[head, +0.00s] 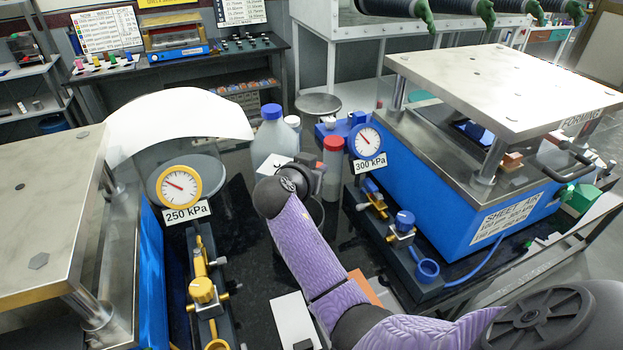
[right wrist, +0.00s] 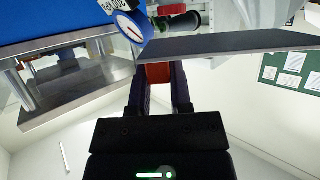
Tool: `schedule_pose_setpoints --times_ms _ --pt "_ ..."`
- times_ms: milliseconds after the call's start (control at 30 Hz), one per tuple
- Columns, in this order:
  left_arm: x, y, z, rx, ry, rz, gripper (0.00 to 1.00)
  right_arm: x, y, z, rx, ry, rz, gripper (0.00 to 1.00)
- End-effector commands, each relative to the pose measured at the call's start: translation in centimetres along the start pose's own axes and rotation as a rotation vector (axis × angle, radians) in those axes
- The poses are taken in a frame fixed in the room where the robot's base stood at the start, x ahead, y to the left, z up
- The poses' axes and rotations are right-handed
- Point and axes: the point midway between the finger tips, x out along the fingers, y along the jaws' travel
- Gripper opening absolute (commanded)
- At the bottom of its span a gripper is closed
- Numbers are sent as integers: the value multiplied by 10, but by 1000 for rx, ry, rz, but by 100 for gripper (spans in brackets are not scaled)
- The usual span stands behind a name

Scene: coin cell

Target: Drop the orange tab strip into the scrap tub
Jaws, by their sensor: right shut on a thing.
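My right gripper (head: 312,168) reaches forward over the dark bench between the two presses, mostly hidden by its own wrist in the head view. In the right wrist view its fingers (right wrist: 159,88) are shut on a reddish-orange piece (right wrist: 158,73), which I take for the orange tab strip. The strip's far end is hidden by a dark slab edge. I cannot pick out the scrap tub with certainty. My left gripper is not in view.
A 250 kPa gauge (head: 179,187) stands left of my right arm, a 300 kPa gauge (head: 368,141) right of the gripper. A red-capped cylinder (head: 334,168) and a blue-capped bottle (head: 274,133) are close by. A blue press (head: 450,205) blocks the right.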

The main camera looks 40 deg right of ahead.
Motion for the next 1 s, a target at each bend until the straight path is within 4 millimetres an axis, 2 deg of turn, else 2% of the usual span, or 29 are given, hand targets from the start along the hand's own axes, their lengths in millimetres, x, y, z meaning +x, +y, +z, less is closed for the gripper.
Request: schedule_pose_setpoints --times_ms 167,500,767,800,933,967,1000 --pt "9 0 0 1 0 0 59 6 0 10 -3 0 -1 0" --pt "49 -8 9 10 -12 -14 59 24 0 56 -4 -1 -1 0" --pt "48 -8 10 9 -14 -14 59 24 0 55 -2 0 -2 0" --pt "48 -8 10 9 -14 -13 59 24 0 55 -2 0 -2 34" --pt "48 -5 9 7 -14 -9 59 24 0 55 -2 0 -2 61" --pt "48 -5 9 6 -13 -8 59 24 0 55 -2 0 -2 66" --pt "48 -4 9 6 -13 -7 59 24 0 55 -2 0 -2 66"
